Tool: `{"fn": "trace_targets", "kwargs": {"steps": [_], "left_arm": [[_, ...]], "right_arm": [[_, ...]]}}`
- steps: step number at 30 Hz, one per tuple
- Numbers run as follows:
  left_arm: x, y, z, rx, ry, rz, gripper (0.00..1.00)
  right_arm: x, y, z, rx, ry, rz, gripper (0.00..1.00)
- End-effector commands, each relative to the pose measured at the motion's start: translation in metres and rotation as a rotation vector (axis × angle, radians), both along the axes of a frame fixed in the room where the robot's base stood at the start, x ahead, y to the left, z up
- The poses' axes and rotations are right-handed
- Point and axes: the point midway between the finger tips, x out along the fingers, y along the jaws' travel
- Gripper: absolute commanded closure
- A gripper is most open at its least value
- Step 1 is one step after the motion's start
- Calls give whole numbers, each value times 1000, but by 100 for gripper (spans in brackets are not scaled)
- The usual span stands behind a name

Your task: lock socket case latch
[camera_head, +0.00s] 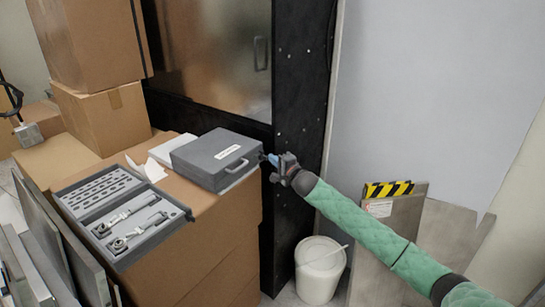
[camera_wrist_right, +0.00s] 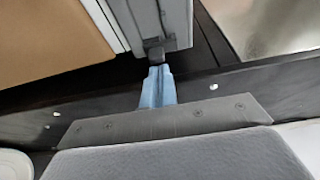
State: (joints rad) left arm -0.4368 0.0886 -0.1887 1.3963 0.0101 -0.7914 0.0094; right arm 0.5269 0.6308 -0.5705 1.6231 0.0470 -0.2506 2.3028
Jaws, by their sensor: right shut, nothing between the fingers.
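A closed dark grey case (camera_head: 214,158) with a white label and a front handle lies on a cardboard box. My right gripper (camera_head: 272,159) is at the case's right end, its blue fingertips shut with nothing between them. In the right wrist view the blue fingertips (camera_wrist_right: 157,88) point at a small dark latch piece (camera_wrist_right: 155,50) on the grey case edge (camera_wrist_right: 172,22). They look very close to it or touching; I cannot tell which. Whether the latch is locked is not clear. My left gripper is not in view.
An open tray (camera_head: 166,230) with wrenches and socket holes lies left of the case, on the cardboard box (camera_head: 215,235). A dark metal frame (camera_head: 300,75) stands behind my right gripper. A white bucket (camera_head: 319,275) is on the floor below my right arm.

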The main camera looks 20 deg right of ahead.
Motion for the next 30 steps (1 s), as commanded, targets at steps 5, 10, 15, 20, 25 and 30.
{"fn": "trace_targets", "kwargs": {"steps": [5,10,15,20,25,30], "left_arm": [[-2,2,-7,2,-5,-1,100],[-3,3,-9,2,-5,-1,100],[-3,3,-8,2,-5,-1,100],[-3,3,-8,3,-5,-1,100],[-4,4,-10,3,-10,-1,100],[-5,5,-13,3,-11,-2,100]], "right_arm": [[8,3,1,-2,-2,1,100],[9,4,0,-1,-1,1,100],[9,4,0,-1,-1,1,100],[2,13,-1,4,1,2,100],[-9,27,-1,4,0,2,100],[-12,30,1,-1,-1,1,100]]}}
